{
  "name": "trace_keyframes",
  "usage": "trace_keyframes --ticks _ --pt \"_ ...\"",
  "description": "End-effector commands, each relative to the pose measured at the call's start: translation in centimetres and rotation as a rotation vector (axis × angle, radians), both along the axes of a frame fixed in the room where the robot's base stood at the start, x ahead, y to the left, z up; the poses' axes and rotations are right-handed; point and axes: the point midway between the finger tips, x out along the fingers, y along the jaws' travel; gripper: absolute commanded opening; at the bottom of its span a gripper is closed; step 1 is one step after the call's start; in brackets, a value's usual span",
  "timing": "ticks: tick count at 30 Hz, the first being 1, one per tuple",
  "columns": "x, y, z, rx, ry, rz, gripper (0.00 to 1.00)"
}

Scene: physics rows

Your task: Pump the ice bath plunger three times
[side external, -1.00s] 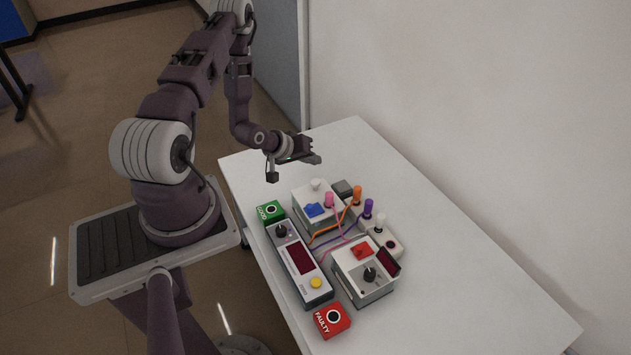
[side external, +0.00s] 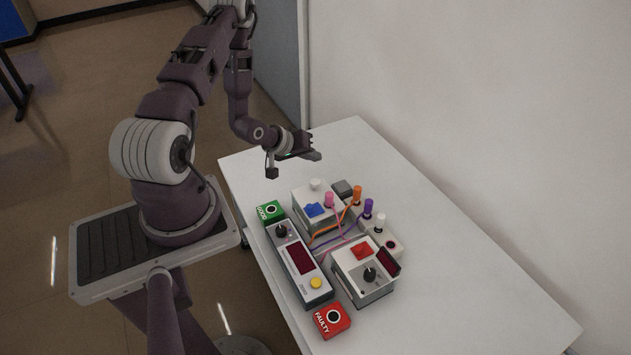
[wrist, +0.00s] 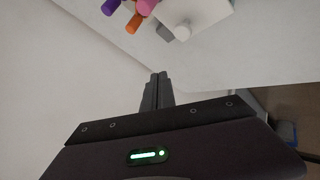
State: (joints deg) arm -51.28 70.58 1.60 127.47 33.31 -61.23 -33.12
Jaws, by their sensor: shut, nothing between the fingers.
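Another white-topped post (side external: 381,221) stands on a smaller unit to the right. My gripper (side external: 317,156) is shut and empty, in the air above the far part of the table, beyond the knob and apart from it. Its closed fingers (wrist: 157,77) point toward the devices in the wrist view.
Pink (side external: 329,199), orange (side external: 357,195) and purple (side external: 368,207) plugs with cables stand close by the knob. A dark grey block (side external: 343,189) is beside it. A meter (side external: 298,262), a green box (side external: 270,211) and a red box (side external: 332,319) sit nearer. The table's right side is clear.

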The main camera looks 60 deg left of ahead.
Motion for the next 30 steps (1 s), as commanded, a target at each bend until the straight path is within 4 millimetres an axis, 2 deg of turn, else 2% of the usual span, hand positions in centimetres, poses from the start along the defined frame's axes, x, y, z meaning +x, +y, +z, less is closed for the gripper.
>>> trace_keyframes --ticks 6,13,30 --pt "0.0 -0.1 -3.3 -0.001 0.001 -0.001 0.00" --pt "0.0 0.0 -5.7 -0.001 0.001 -0.001 0.00" --pt "0.0 0.0 -6.3 0.001 0.000 -0.001 0.00"
